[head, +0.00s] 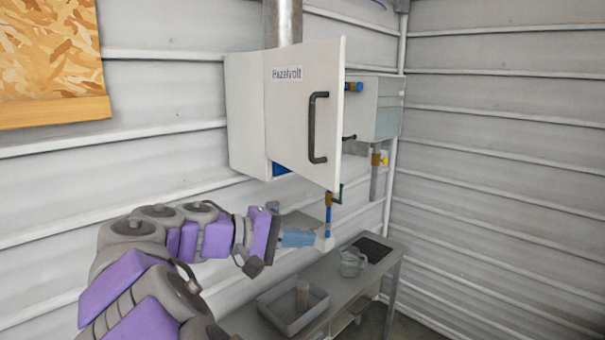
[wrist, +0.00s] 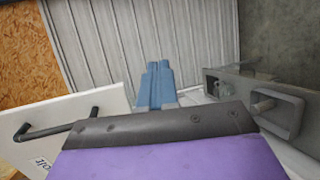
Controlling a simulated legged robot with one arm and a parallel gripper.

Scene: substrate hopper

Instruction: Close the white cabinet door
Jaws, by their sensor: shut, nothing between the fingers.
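The white cabinet door (head: 303,112) carries a "Hazelvolt" label and a dark vertical handle (head: 317,127). It stands swung out from the white cabinet (head: 246,115) on the wall, with a blue item (head: 280,169) just showing at the lower edge. My gripper (head: 313,238) is below the door, to the left of the handle's lower end and over the bench, apart from the door. Its blue fingers are together and empty. In the wrist view, the door (wrist: 75,112) with its handle (wrist: 55,126) lies to the left of my gripper (wrist: 158,70).
Below is a grey bench (head: 345,285) with a grey tray (head: 292,308) and a clear jug (head: 352,262). A grey box (head: 375,108) is right of the door. A wooden board (head: 52,60) is at the upper left.

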